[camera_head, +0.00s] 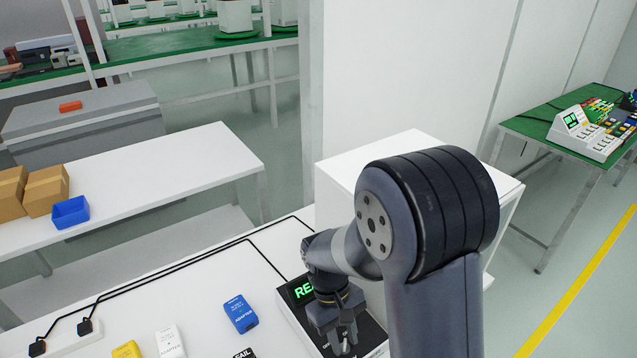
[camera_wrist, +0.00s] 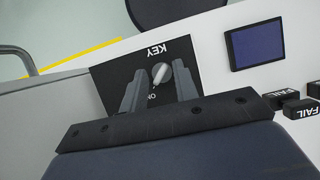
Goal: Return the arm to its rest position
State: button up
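My gripper (camera_head: 343,346) is low over a device (camera_head: 289,310) on the white table. My arm reaches down to it from the right and hides much of the device. In the wrist view, my gripper (camera_wrist: 159,70) has its two fingers apart, with nothing held. A grey key knob (camera_wrist: 160,73) on a black plate (camera_wrist: 112,78) marked "KEY" and "ON" shows between the fingertips, with gaps at both sides. I cannot tell the exact distance to the knob. The device's green display text (camera_head: 303,290) is partly hidden; "RE" can be read.
Blue (camera_head: 240,313), white (camera_head: 169,342) and yellow (camera_head: 127,350) adapters lie left of the device. Black cables (camera_head: 180,266) run to a power strip (camera_head: 62,340). A white cabinet (camera_head: 345,170) stands behind my arm. In the wrist view, black "FAIL" blocks (camera_wrist: 300,108) lie at the right.

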jog(key=n+t+h, duration=0.1)
jog(key=n, duration=0.3)
jog(key=shift+s+a, duration=0.1)
jog(key=n+t, duration=0.1)
jog(key=n, duration=0.1)
jog(key=n+t+h, duration=0.1)
jog(key=n, duration=0.2)
jog(key=shift+s+b, duration=0.1)
jog(key=shift+b, duration=0.3)
jog(key=shift+v, duration=1.95)
